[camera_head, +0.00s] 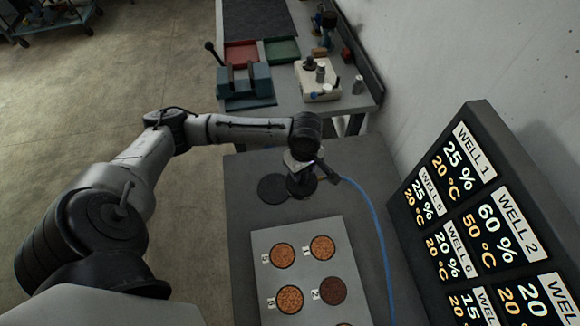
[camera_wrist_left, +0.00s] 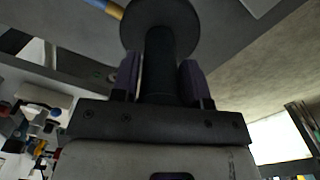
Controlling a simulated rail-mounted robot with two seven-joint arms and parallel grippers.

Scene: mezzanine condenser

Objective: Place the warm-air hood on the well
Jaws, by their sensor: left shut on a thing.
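My left gripper (camera_head: 303,178) is shut on the dark warm-air hood (camera_head: 301,190), above the far part of the grey table. In the left wrist view the hood's dark stem (camera_wrist_left: 160,62) stands between the two fingers, with a wide round dark disc at its end. A blue hose (camera_head: 372,205) runs from the hood along the table's right side. A pale plate (camera_head: 258,238) nearer me holds round wells of brown grains. Three wells look orange-brown, such as the far right one (camera_head: 322,248); the one below it (camera_head: 333,291) is darker. The hood is apart from the wells.
A display board (camera_head: 470,190) at right reads Well 2 at 60 % and 50 °C; Well 1 reads 25 % and 20 °C. A workbench (camera_head: 290,95) with a vise (camera_head: 246,85) stands behind.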

